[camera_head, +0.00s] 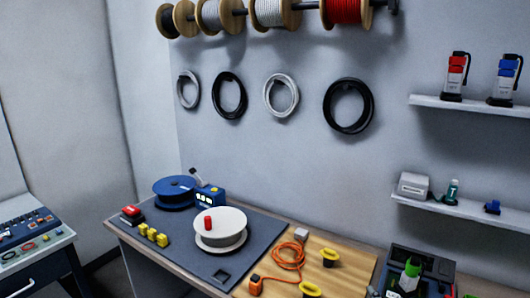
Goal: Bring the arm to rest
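Neither of my grippers shows in the head view, and I cannot make out either arm. The workbench (140,250) stands below the wall with a dark mat (180,250) on its left part. On the mat are a white spool (220,240) with a red piece (208,223) on top, a blue reel (174,188), a small blue device (209,196), yellow blocks (152,236) and a red-and-black item (131,213).
An orange cable (289,254) and yellow round pieces (330,256) lie on the wooden part. A dark case (437,268) with a green item (412,267) is at lower right. A control panel (28,232) stands left. Wall shelves (470,106) and hanging coils (348,106) are above.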

